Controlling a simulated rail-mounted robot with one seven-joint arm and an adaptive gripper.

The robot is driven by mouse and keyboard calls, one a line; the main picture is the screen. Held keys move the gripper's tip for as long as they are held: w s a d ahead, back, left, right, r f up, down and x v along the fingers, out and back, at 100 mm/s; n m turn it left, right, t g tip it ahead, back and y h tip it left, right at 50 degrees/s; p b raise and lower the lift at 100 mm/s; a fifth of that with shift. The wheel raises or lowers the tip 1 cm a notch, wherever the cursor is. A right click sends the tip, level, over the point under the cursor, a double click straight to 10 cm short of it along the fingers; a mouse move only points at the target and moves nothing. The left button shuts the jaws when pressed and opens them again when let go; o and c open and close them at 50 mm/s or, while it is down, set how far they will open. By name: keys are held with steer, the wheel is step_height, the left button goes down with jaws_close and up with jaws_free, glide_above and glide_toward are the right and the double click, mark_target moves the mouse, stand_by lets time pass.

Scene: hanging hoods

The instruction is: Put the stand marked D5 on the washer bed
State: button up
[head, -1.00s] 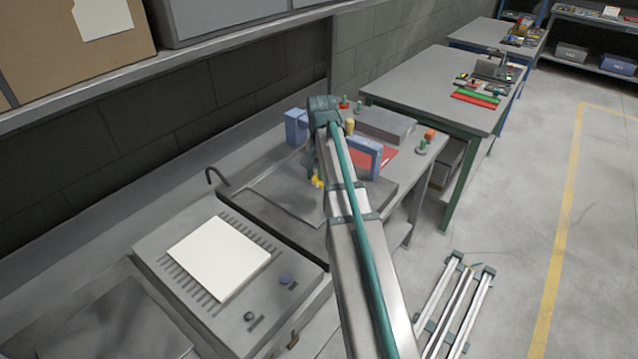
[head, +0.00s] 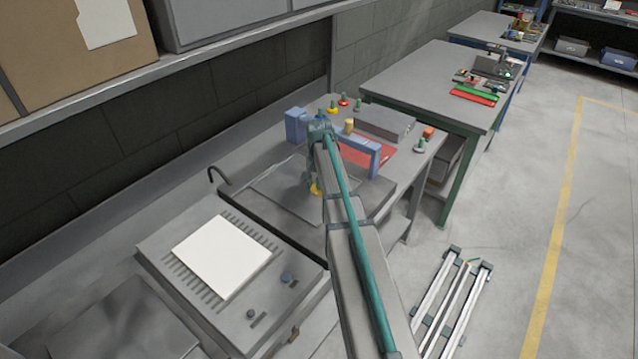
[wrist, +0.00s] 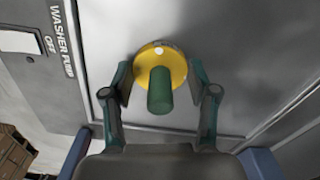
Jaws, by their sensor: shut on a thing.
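The stand in my gripper has a round yellow base (wrist: 147,64) and a green post (wrist: 160,92). In the head view its yellow base (head: 316,188) shows below the end of my arm. The D5 mark cannot be read. My gripper (wrist: 160,78) is shut on this stand, one finger on each side of it. The washer bed (head: 275,190) is a flat grey plate under and around the stand. A "WASHER PUMP OFF" label shows beside it in the wrist view. I cannot tell whether the stand touches the bed.
A blue arch (head: 297,126) stands just behind my gripper, with a red sheet (head: 385,150) beyond it. Several other small stands (head: 344,100) are at the back. A grey box (head: 385,124) is at the right. A white pad (head: 222,255) lies at the left.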

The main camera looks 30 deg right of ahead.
steer(key=shift+f, duration=0.2)
steer(key=o, duration=1.4)
steer(key=shift+r, duration=0.1)
step_height(320, 180, up, 12)
steer(key=b, duration=0.3)
steer(key=shift+r, duration=0.15)
